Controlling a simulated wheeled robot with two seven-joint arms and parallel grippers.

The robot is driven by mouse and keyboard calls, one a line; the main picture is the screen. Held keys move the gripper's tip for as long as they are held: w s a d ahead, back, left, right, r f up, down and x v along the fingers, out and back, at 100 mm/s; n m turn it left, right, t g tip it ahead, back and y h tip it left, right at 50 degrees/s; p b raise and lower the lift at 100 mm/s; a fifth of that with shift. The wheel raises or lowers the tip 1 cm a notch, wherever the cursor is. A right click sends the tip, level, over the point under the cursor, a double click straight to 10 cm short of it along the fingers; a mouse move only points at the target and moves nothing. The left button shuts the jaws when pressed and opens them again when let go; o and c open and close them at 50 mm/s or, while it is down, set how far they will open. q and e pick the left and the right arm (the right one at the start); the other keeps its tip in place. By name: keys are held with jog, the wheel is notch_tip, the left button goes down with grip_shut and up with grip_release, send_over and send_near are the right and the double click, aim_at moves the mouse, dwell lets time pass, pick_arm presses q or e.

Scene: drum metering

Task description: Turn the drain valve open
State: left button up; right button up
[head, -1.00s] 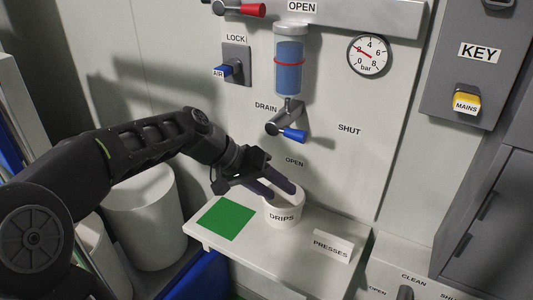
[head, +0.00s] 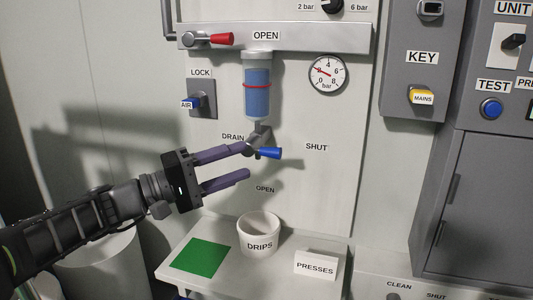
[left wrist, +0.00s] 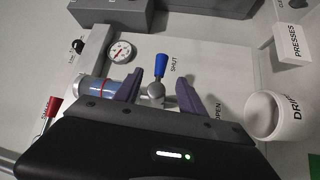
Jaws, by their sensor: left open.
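The drain valve (head: 266,152) hangs under the blue-filled glass bowl (head: 257,90), with its blue-capped lever pointing right, toward the SHUT label (head: 316,146). The OPEN label (head: 265,189) sits below it. My left gripper (head: 249,161) is open, coming from the left with its fingers pointing at the valve. The upper fingertip overlaps the valve body in the head view; contact cannot be told. In the left wrist view the blue lever (left wrist: 161,64) and the silver valve body (left wrist: 155,92) show between the two spread fingers (left wrist: 162,88). My right gripper is not in view.
A white DRIPS cup (head: 259,235) and a green square (head: 200,257) sit on the shelf below, beside a PRESSES block (head: 316,264). A red-handled lever (head: 219,39) is above, a blue AIR lock (head: 190,103) at left, a pressure gauge (head: 327,74) at right.

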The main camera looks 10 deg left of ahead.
aim_at(269, 149)
pick_arm(q)
jog(key=x, duration=0.7)
jog(key=shift+w+d+p, duration=0.2)
jog(key=shift+d+p, duration=0.05)
jog(key=shift+p, duration=0.15)
jog(key=shift+c, duration=0.5)
grip_shut()
dwell(0.5)
